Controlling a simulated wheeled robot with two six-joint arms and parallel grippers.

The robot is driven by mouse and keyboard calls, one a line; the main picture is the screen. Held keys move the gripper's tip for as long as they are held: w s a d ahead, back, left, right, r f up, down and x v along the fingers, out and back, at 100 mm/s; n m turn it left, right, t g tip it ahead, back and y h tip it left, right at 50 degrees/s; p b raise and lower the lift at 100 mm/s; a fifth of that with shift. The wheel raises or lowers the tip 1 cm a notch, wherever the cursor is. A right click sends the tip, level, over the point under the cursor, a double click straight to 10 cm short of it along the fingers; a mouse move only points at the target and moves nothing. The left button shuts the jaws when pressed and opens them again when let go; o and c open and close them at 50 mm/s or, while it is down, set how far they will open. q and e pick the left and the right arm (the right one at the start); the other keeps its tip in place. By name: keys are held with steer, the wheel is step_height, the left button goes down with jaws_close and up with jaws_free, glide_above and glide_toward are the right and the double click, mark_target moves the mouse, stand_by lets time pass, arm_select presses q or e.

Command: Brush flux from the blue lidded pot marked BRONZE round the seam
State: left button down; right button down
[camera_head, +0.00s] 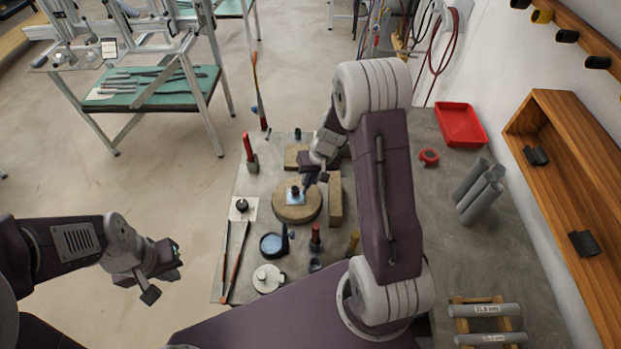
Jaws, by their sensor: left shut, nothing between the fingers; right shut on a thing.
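My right gripper (312,179) is over the round tan block (298,211) in the middle of the bench. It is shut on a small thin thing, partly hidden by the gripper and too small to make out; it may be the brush. Beside its tip, a small dark upright piece on a light blue patch (295,196) stands on the block; its seam cannot be made out. A round blue-rimmed pot (271,244) stands nearer me, with a pale lidded pot (268,278) in front of it. No BRONZE marking is legible. My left gripper (155,283) is shut and empty, left of the bench.
Tan bricks (335,200) stand right of the round block. Red-handled tools (316,239) and a small dark cup (315,265) stand near the pots. Long tools (235,262) lie along the left edge. Grey tubes (480,190) and a red tray (461,124) are at the right.

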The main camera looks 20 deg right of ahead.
step_height(320, 180, up, 6)
steer(key=p, duration=0.4)
steer(key=shift+r, duration=0.15)
